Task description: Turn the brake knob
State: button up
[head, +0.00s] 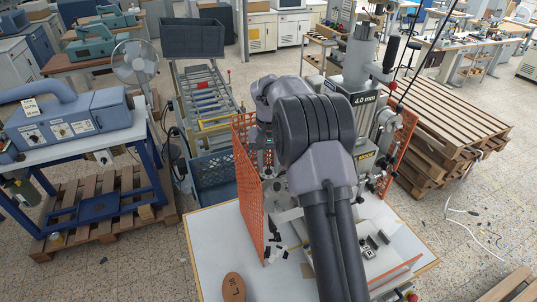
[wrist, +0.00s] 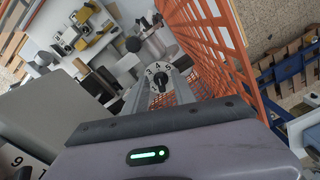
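A black knob (wrist: 160,79) sits on a white round dial (wrist: 153,69) with printed numbers, among them 3, 4 and 5. My gripper (wrist: 160,86) points at the dial, with one pale finger on each side of the knob in the wrist view. The fingers look apart; I cannot tell how far they reach past the knob or whether they touch it. In the head view my gripper (head: 270,188) is low beside the stamping machine (head: 359,62), partly hidden by my arm, and the knob is not visible there.
An orange mesh guard (head: 246,170) stands close beside my gripper and also shows in the wrist view (wrist: 215,40). Another orange guard (head: 402,140) is on the machine's right. A brown oval piece (head: 234,288) lies on the white table (head: 206,245), whose front left is mostly clear.

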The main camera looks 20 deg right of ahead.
aim_at(269, 168)
notch_tip(269, 168, up, 17)
jog(key=p, duration=0.2)
